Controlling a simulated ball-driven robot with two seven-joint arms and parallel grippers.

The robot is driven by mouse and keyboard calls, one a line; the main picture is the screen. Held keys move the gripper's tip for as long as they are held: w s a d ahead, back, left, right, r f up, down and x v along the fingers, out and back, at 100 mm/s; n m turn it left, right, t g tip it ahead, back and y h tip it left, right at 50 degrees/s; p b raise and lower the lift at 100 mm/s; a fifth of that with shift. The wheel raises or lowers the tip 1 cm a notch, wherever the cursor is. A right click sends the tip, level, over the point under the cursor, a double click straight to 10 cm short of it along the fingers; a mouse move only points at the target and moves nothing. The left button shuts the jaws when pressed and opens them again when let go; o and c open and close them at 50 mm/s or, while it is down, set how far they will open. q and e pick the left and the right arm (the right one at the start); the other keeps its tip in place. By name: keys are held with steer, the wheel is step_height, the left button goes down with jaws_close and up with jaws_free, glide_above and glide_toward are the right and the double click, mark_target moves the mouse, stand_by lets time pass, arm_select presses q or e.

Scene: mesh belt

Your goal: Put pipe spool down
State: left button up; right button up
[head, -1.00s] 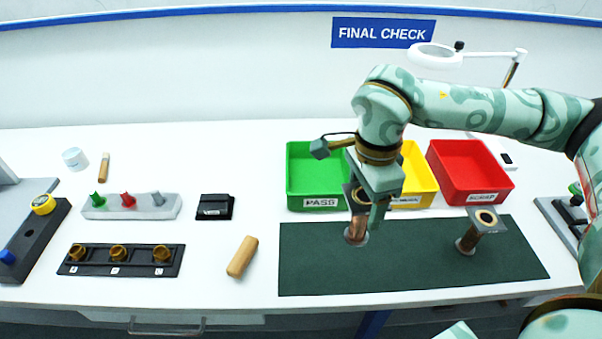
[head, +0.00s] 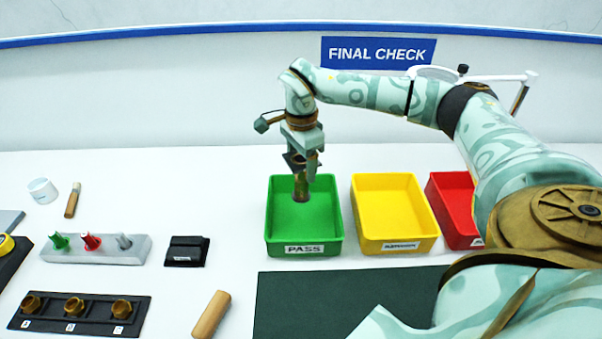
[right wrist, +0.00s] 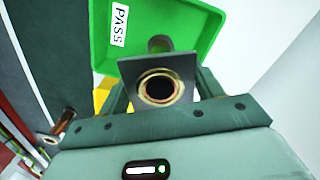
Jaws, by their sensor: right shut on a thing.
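My right gripper (head: 304,170) is shut on a copper-coloured pipe spool (head: 301,189) with a dark square flange at its top. The spool hangs upright over the green PASS bin (head: 271,225), its lower end within the bin's outline. In the right wrist view the spool's square flange (right wrist: 128,71) and round bore face the camera between the fingers, with the green bin (right wrist: 185,20) behind. I cannot tell whether the spool touches the bin floor. My left gripper is not in view.
A yellow bin (head: 395,208) and a red bin (head: 447,190) stand to the right. A dark green mat (head: 340,300) lies in front, partly hidden by my arm. A second spool (right wrist: 50,137) shows in the right wrist view. A wooden handle (head: 211,315) lies left of the mat.

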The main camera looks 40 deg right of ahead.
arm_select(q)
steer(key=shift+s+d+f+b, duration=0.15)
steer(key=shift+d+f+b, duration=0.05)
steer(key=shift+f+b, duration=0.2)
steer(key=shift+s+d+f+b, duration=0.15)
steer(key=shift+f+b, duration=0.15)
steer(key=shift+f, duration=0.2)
arm_select(e)
step_height(320, 180, down, 8)
steer(key=w+d, duration=0.2)
steer(key=shift+w+d+r, duration=0.15)
steer(key=shift+d+r, duration=0.1)
steer(key=o, duration=1.5)
steer(key=shift+f, duration=0.15)
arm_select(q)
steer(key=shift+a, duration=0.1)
arm_select(e)
steer(key=shift+o, duration=0.2)
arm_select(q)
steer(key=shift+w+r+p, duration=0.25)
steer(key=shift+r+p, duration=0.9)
arm_select(e)
step_height(320, 180, up, 12)
steer(key=shift+r, duration=0.15)
